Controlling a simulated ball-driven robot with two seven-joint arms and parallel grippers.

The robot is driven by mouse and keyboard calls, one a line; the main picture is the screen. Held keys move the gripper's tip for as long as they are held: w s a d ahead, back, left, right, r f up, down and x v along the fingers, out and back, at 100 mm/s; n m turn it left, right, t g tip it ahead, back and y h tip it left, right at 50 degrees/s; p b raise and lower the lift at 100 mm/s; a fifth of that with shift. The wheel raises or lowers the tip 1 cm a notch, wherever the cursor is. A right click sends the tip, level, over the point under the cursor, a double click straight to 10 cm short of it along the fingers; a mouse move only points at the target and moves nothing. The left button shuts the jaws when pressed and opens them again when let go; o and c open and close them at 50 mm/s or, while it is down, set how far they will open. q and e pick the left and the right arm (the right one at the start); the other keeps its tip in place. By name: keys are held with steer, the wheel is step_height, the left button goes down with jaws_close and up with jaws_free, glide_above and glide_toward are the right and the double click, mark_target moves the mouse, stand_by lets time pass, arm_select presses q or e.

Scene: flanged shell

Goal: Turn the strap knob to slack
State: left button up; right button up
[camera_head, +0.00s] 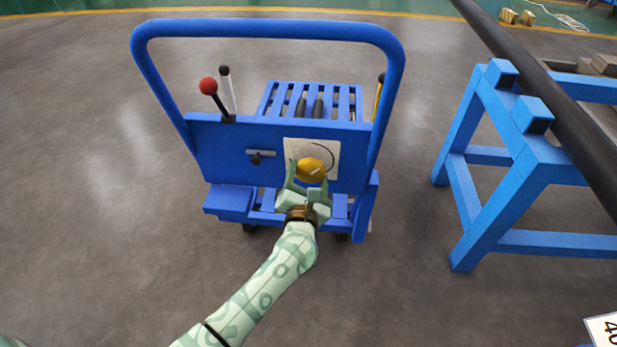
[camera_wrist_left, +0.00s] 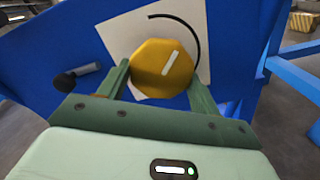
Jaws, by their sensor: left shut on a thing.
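The strap knob (camera_head: 311,170) is yellow and sits on a white plate (camera_head: 325,150) on the blue panel of a wheeled cart (camera_head: 227,140). The plate carries a black curved line. In the left wrist view the knob (camera_wrist_left: 163,68) shows a white pointer mark tilted toward the upper right, and the curved line lies above and right of it. My left gripper (camera_head: 307,181) has its fingers on both sides of the knob and is shut on it. In the left wrist view the fingers (camera_wrist_left: 160,83) flank the knob's lower half. My right gripper is not in view.
Left of the plate is a small black-ended handle (camera_head: 257,158). A red-balled lever (camera_head: 208,87) and a white lever (camera_head: 227,88) rise at the panel's left. The cart's tall blue hoop (camera_head: 268,28) arches above. A blue trestle (camera_head: 510,160) bears a dark pipe at right.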

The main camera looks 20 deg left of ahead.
arm_select(q)
steer(key=n, duration=0.2)
steer(key=f+n+b, duration=0.1)
steer(key=n, duration=0.1)
steer(key=shift+d+n+b, duration=0.1)
steer(key=shift+n+b, duration=0.2)
steer(key=n+b, duration=0.1)
steer(key=n, duration=0.1)
steer(key=shift+d+r+n, duration=0.1)
steer(key=shift+n, duration=0.3)
steer(key=shift+n+b, duration=0.3)
steer(key=shift+n, duration=0.4)
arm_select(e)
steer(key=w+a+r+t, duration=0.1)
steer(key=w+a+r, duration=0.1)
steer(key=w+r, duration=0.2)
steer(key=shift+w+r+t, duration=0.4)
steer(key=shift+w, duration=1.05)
arm_select(q)
steer(key=shift+r, duration=0.1)
steer(key=o, duration=1)
steer(key=shift+r, duration=0.1)
